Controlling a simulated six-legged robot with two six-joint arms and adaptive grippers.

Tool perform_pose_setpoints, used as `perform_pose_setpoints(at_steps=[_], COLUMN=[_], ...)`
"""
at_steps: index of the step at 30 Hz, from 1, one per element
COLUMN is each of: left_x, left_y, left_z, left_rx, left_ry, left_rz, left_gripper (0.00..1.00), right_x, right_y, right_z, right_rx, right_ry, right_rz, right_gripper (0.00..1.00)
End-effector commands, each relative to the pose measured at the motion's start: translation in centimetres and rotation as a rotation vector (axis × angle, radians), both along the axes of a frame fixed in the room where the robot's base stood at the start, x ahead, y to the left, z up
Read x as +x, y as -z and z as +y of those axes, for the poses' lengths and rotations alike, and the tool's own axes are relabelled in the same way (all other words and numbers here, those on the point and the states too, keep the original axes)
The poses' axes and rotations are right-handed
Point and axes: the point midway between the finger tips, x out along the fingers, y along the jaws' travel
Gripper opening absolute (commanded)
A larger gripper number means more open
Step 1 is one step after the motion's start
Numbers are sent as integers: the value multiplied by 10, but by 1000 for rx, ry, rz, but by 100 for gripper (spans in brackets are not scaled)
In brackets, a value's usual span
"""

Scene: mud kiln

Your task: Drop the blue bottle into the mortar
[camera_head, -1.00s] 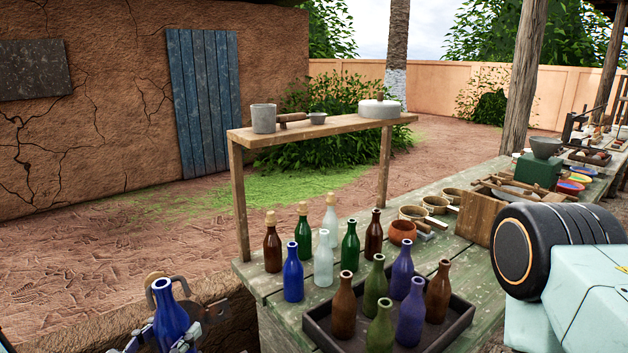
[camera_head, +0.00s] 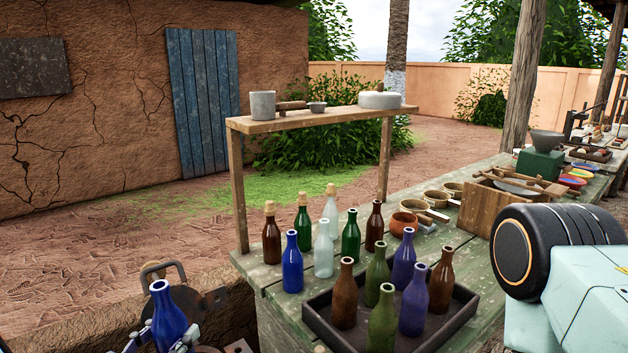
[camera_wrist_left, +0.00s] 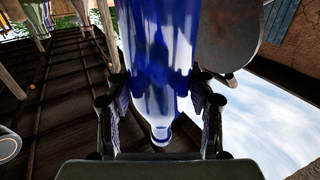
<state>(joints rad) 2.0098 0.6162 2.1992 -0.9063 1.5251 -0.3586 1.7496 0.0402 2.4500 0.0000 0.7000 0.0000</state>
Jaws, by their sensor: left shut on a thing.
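A blue bottle (camera_head: 168,320) is in my left gripper (camera_head: 166,337) at the bottom left of the head view, neck up and slightly tilted. In the left wrist view the same bottle (camera_wrist_left: 158,50) fills the middle, between the two fingers of the left gripper (camera_wrist_left: 160,112), which is shut on it. It is left of the bench, clear of the other bottles. A grey cylindrical vessel (camera_head: 263,105) on the raised shelf could be the mortar; I cannot tell for certain. My right gripper is out of view.
Another blue bottle (camera_head: 292,265) stands among several bottles on the green bench (camera_head: 268,284). A dark tray (camera_head: 440,335) holds more bottles. A clay bowl (camera_head: 404,224) stands behind the tray.

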Motion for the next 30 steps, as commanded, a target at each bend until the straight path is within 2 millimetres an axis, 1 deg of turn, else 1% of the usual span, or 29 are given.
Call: perform_pose_setpoints(at_steps=[2,10,11,19,20,30], left_x=[1,2,2,2,2,1], left_y=[4,3,3,3,3,4], left_z=[0,0,0,0,0,1], left_rx=[0,0,0,1,1,-1], left_ry=[0,0,0,0,0,-1], left_rz=[-2,-2,-2,-1,-1,1], left_gripper=[16,16,56,79,80,80], right_x=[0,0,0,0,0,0], right_y=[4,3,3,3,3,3], right_z=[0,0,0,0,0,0], right_rx=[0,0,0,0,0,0], right_ry=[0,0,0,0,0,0], right_rz=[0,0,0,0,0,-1], right_gripper=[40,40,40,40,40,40])
